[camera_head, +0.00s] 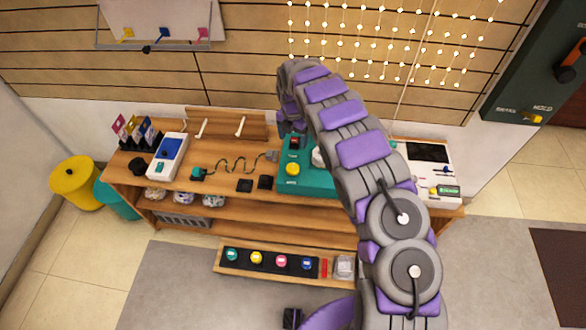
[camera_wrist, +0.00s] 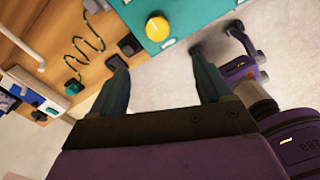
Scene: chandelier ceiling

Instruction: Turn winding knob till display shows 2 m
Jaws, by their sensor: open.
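A teal machine (camera_head: 308,181) stands on the wooden bench, with a round yellow knob (camera_head: 292,169) and a small dark and red panel (camera_head: 295,143). I cannot tell whether this knob is the winding knob, and no display reading is legible. The wrist view shows the teal machine's corner (camera_wrist: 187,12) and the yellow knob (camera_wrist: 157,28) just beyond my fingertips. My gripper (camera_wrist: 160,60) is open and empty, its two dark fingers spread apart and not touching the knob. In the head view my arm hides part of the machine's right side.
A white device (camera_head: 436,172) with a small green screen stands at the bench's right. A coiled green cord (camera_head: 233,165) and dark pads (camera_head: 245,185) lie left of the machine. A blue-and-white device (camera_head: 168,156) is farther left. A low button tray (camera_head: 268,262) sits in front.

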